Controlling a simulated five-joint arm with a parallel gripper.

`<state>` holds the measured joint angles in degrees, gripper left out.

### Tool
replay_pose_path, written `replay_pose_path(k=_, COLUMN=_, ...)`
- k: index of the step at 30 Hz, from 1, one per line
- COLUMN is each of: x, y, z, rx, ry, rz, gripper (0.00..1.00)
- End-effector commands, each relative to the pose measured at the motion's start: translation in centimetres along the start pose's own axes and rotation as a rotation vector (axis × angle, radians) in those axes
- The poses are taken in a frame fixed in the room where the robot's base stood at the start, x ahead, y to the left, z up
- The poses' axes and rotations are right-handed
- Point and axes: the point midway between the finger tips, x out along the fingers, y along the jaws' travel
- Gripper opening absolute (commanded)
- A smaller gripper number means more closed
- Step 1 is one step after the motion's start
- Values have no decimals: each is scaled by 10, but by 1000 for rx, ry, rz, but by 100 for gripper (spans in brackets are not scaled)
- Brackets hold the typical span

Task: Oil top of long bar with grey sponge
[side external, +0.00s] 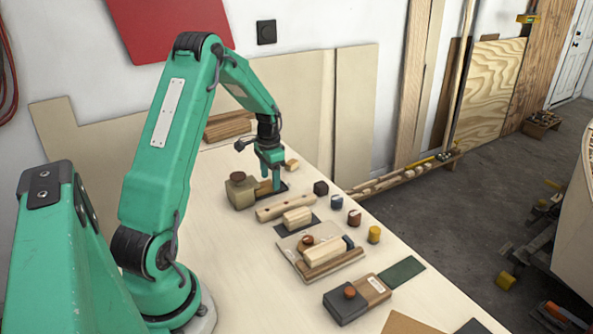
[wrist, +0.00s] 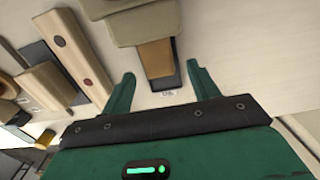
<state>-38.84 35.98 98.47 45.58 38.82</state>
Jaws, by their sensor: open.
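The long bar (side external: 287,207) is pale wood with round dark spots on top and lies on the bench; it also shows at left in the wrist view (wrist: 74,62). An olive-grey block (side external: 240,193) with a brown knob and a tan handle (wrist: 155,60) sits beyond the bar. A darker grey block (side external: 346,305) with an orange knob and brown wooden end lies near the front. My gripper (side external: 270,184) is open and low over the olive-grey block's handle. In the wrist view its fingers (wrist: 164,80) stand on either side of the handle's end, with gaps on both sides.
A wood block (side external: 297,217) on a dark sheet and a tray (side external: 287,249) with sanding pieces lie before the bar. Several small coloured pots, including a yellow one (side external: 374,234), line the right edge. A green pad (side external: 403,270) lies front right.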

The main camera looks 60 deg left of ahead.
Motion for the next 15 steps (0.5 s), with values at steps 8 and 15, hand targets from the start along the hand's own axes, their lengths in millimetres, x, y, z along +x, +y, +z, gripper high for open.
replay_pose_path(k=8, x=17, y=0, z=0, rx=0, ry=0, rz=0, gripper=60)
replay_pose_path(k=15, x=18, y=0, z=0, rx=0, ry=1, rz=0, gripper=60)
